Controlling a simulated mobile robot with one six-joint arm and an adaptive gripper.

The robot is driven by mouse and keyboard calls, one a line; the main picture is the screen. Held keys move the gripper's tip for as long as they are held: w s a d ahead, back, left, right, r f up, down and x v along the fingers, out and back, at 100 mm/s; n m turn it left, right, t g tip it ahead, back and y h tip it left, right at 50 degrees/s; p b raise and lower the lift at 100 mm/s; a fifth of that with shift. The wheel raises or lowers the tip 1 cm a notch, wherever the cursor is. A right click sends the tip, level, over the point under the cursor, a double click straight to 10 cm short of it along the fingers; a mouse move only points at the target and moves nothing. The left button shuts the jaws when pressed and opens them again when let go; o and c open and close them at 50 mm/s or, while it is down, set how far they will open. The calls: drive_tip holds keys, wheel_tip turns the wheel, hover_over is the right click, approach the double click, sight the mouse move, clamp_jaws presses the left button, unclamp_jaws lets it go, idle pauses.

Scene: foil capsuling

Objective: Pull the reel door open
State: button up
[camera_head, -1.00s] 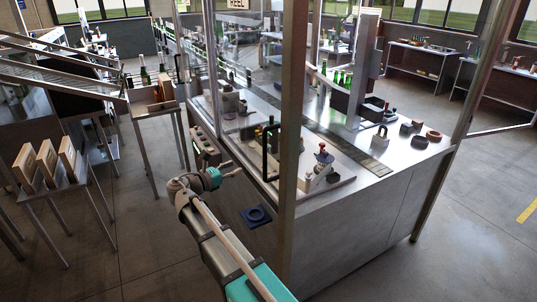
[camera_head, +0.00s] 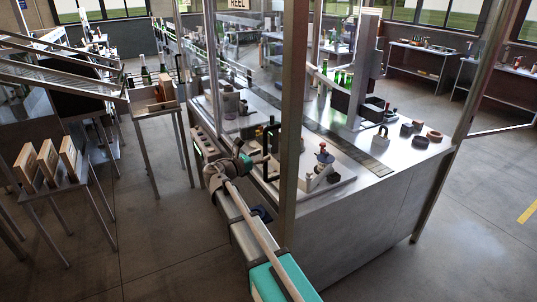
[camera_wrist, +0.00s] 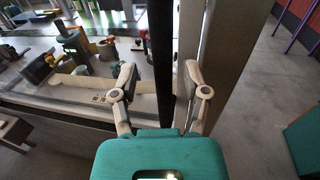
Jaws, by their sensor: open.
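The reel door is a clear panel in the machine's guard frame, below a "REEL" sign (camera_head: 238,4); it looks closed. Its black upright handle (camera_head: 265,138) is near the metal post (camera_head: 291,110). My gripper (camera_head: 264,160) is at the handle's lower part in the head view, partly hiding it. In the wrist view the handle (camera_wrist: 161,50) is a dark vertical bar running between my open fingers (camera_wrist: 160,75), one finger on each side. The fingers do not look closed on it. The bar's lower end is hidden behind my gripper's teal body.
The grey post (camera_wrist: 225,60) stands close to the right finger. Behind the panel, small parts and a red-topped knob (camera_head: 323,155) stand on the machine's bench. A stand with wooden boxes (camera_head: 48,163) is at left. The floor in front is free.

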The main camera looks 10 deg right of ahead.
drive_tip(key=shift+x, duration=1.05)
clamp_jaws()
